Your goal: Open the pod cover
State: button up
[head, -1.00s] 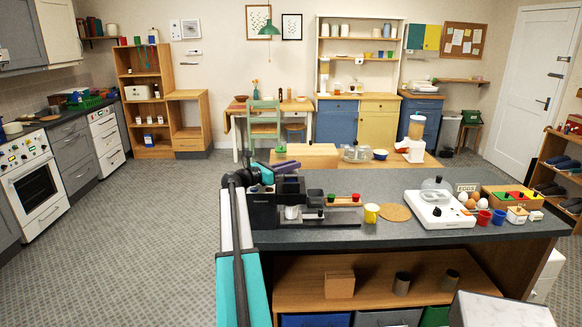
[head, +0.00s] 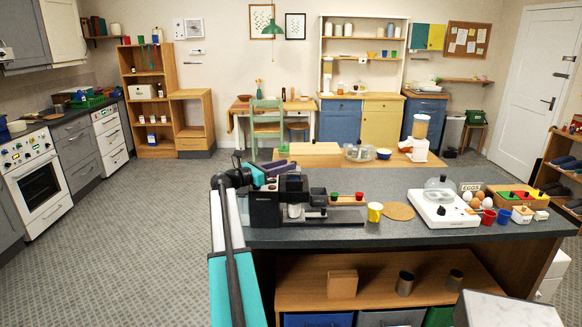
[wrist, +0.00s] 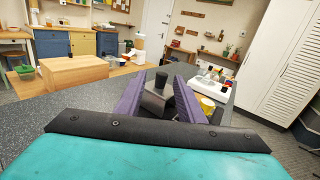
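A black coffee machine (head: 265,208) stands at the left end of the dark island counter. In the wrist view, a grey part of its top with a black knob (wrist: 161,80) shows between my gripper's fingers; I take this to be the pod cover, and it looks closed. My gripper (wrist: 157,92) has two purple fingers set apart, one on each side of the grey part. No contact is clear. In the head view my gripper (head: 276,168) is above and behind the machine, partly hidden.
Right of the machine are small green and red cups, a yellow mug (head: 375,212) and a round cork mat (head: 398,212). Further right stand a white appliance (head: 440,212), eggs and a crate (head: 512,196).

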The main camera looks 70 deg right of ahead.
jog(key=b+v, duration=0.1)
jog(key=v, duration=0.8)
jog(key=shift+r+b, duration=0.1)
jog(key=shift+b, duration=0.2)
